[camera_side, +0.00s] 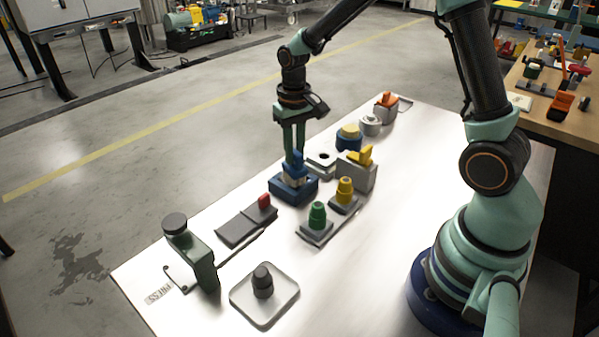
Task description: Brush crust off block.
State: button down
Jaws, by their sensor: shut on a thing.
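My gripper (294,148) points straight down over the middle of the table, with its fingers shut on the upright blue handle (295,161) of a small piece. A pale grey part (294,177) shows below the handle, in or on a dark blue base (291,191); I cannot tell whether it touches the base. I cannot tell whether this piece is the brush. No crust can be made out at this size, and I cannot tell which thing is the block. A grey block (358,178) with a yellow piece on top stands just right of my gripper.
Close by are a white box with a round hole (321,162), green (318,216) and yellow (345,190) knobs, and a dark plate (238,228) with a red knob. A dark green upright (199,257) and grey tray (264,305) stand at front left.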

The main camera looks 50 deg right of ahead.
jog(key=d, duration=0.4)
jog(key=shift+d+r, duration=0.3)
jog(key=shift+d, duration=0.1)
jog(key=shift+a+r, duration=0.15)
jog(key=shift+a, duration=4.15)
jog(key=shift+w+d, duration=0.1)
jog(key=shift+w, duration=0.7)
jog(key=shift+d, duration=4.1)
jog(key=shift+a, duration=4.1)
notch_tip(320, 180, up, 7)
jog(key=shift+f, duration=0.2)
